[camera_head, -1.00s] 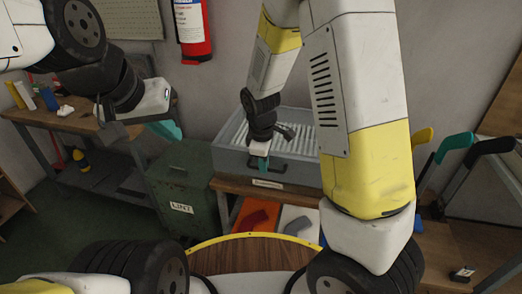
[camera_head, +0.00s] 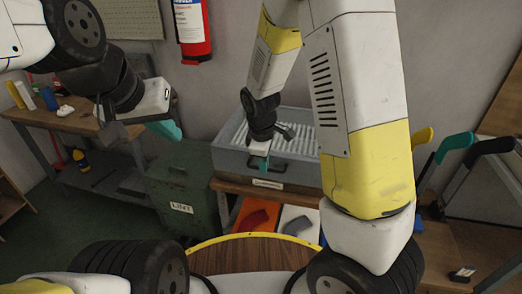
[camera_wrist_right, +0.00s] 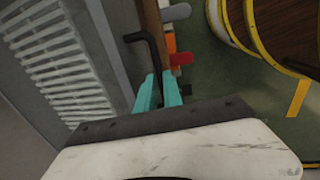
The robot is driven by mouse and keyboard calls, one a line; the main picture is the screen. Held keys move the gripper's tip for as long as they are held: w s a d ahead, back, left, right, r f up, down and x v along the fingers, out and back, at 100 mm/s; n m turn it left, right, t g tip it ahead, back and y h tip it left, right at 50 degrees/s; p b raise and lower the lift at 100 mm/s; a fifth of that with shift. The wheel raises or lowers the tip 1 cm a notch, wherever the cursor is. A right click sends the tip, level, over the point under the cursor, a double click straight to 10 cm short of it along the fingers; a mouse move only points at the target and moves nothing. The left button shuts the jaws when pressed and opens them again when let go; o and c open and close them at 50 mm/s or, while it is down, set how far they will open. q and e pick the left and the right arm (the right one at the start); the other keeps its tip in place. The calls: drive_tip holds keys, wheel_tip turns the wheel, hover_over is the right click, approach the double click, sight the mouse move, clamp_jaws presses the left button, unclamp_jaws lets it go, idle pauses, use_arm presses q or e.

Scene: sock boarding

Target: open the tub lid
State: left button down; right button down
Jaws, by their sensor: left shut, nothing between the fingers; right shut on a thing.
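The grey tub (camera_head: 299,167) stands on a wooden bench in the middle of the head view, with a pale slatted top (camera_head: 318,133). The slatted top also shows at the left of the right wrist view (camera_wrist_right: 75,65). A dark bar handle (camera_head: 281,176) is on the tub's front. My right gripper (camera_head: 264,164) is at this front, with its teal fingers shut on the handle; the handle's bent bar shows between them in the right wrist view (camera_wrist_right: 152,55). My left gripper (camera_head: 171,131) is shut and empty, above the green bin. My right arm hides the tub's right end.
The green lint bin (camera_head: 187,205) stands left of the tub. Orange (camera_head: 254,216) and white (camera_head: 299,221) panels sit below the tub. A side bench (camera_head: 75,119) is at left. Several coloured paddle-like forms (camera_head: 455,142) stand at right.

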idle(0.5)
drive_tip(key=w+d+r+g, duration=0.2)
drive_tip(key=w+r, duration=0.4)
drive_tip(key=r, duration=0.4)
drive_tip(key=w+d+r+g+y, duration=0.1)
drive_tip(key=w+d+r+g, duration=0.1)
drive_tip(key=w+r, duration=0.4)
drive_tip(key=shift+w+d+r, duration=0.2)
drive_tip(key=shift+w+r, duration=0.15)
drive_tip(key=shift+r, duration=1.8)
